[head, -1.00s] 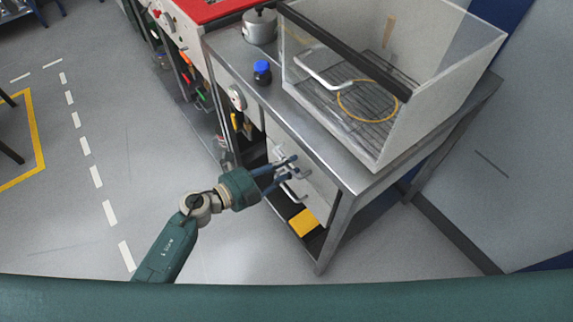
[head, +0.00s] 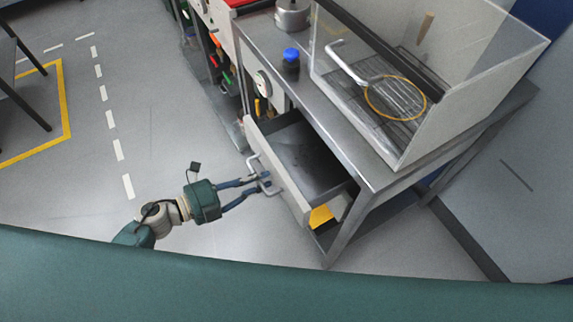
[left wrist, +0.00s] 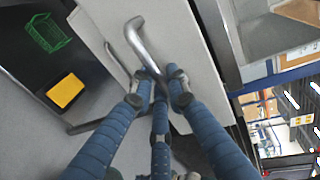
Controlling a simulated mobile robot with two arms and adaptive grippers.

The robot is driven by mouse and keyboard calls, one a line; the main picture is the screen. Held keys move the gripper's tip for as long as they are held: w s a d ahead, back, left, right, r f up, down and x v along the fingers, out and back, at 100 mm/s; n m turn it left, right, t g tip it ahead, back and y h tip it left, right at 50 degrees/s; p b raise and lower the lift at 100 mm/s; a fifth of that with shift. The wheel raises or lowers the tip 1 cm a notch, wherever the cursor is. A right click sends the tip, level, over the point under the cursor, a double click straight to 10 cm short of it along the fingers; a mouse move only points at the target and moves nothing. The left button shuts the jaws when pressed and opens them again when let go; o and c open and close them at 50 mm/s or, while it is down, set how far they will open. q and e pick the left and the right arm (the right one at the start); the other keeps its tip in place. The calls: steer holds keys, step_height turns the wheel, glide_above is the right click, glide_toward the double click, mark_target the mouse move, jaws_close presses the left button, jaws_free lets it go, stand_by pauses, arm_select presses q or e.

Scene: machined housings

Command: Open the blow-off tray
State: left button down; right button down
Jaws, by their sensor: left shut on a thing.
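The blow-off tray (head: 306,158) is a drawer with a light front and a dark grey inside, under the metal bench top. It stands pulled out toward me, and its inside shows from above. My left gripper (head: 262,183) is shut on the tray's bar handle (head: 253,168) at the front panel. In the left wrist view, the blue fingers (left wrist: 163,85) close around the metal handle (left wrist: 143,45) against the pale front. What lies deep at the back of the tray is hidden under the bench top. My right gripper is not in view.
The bench (head: 362,170) carries a clear-walled box (head: 440,130) with a wire rack, a blue-capped bottle (head: 291,62) and a metal pot (head: 292,15). A yellow item (head: 321,215) lies below the tray. Open grey floor is to the left.

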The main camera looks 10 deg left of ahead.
arm_select(q)
steer(key=f+v, duration=0.2)
steer(key=v, duration=1)
steer(key=shift+a+b, duration=0.2)
steer(key=shift+b, duration=0.15)
steer(key=shift+f, duration=0.15)
steer(key=c, duration=1.8)
jaws_free()
steer(key=shift+s, duration=0.1)
steer(key=shift+o, duration=0.2)
steer(key=v, duration=1.2)
steer(key=shift+f, duration=0.1)
